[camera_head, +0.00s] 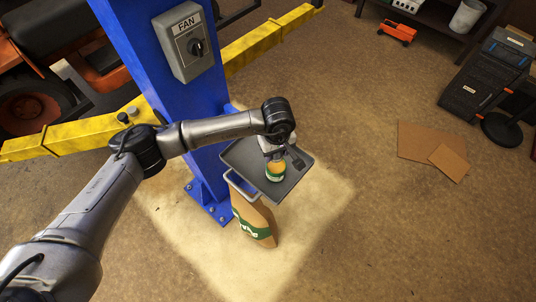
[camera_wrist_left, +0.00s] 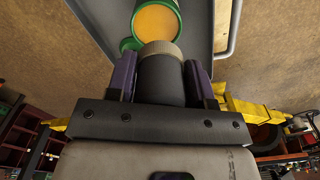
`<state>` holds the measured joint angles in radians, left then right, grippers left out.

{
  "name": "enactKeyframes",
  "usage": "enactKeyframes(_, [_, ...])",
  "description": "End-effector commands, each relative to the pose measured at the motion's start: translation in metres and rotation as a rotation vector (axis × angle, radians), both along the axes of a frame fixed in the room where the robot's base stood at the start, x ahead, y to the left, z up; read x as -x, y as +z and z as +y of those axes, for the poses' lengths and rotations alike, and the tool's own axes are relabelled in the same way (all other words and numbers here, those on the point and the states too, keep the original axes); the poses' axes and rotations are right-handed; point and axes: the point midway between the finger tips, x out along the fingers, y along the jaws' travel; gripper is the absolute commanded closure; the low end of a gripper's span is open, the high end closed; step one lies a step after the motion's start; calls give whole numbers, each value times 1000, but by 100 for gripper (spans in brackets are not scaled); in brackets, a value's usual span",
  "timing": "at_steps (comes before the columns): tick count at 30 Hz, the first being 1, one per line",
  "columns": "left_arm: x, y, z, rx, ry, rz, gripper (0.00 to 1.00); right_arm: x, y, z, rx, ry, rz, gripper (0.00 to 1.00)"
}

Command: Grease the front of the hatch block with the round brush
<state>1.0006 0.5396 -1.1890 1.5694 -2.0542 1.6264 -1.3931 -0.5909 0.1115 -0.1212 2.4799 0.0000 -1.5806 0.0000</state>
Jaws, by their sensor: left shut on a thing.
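My left gripper (camera_head: 272,150) is over a grey tray on the blue post. In the left wrist view its purple fingers (camera_wrist_left: 160,76) are shut on a thick dark handle with a pale tan tip, which looks like the round brush (camera_wrist_left: 161,48). An open green tin (camera_head: 275,172) of orange-yellow grease stands on the tray; it also shows in the left wrist view (camera_wrist_left: 157,20). The brush tip is at the tin's near rim in that view; I cannot tell whether it touches the grease. I cannot make out the hatch block. My right gripper is not in view.
The tray (camera_head: 292,187) juts from the blue post (camera_head: 165,75), above a brown bag (camera_head: 254,220). A grey fan switch box (camera_head: 185,40) is on the post. Yellow lift arms (camera_head: 265,42) extend either side. Cardboard (camera_head: 425,142) lies on open floor to the right.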

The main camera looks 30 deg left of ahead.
Motion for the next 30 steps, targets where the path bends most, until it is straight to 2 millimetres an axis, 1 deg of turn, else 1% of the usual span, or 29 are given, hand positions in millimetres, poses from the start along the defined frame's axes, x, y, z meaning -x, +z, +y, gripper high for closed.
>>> enactKeyframes(8, [-1,-10,-1,-1,1,1,71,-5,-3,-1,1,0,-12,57])
enactKeyframes(24, [-1,-55,-1,0,2,1,71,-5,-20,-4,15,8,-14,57])
enactKeyframes(30, [-1,-59,-1,0,1,0,71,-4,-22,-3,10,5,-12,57])
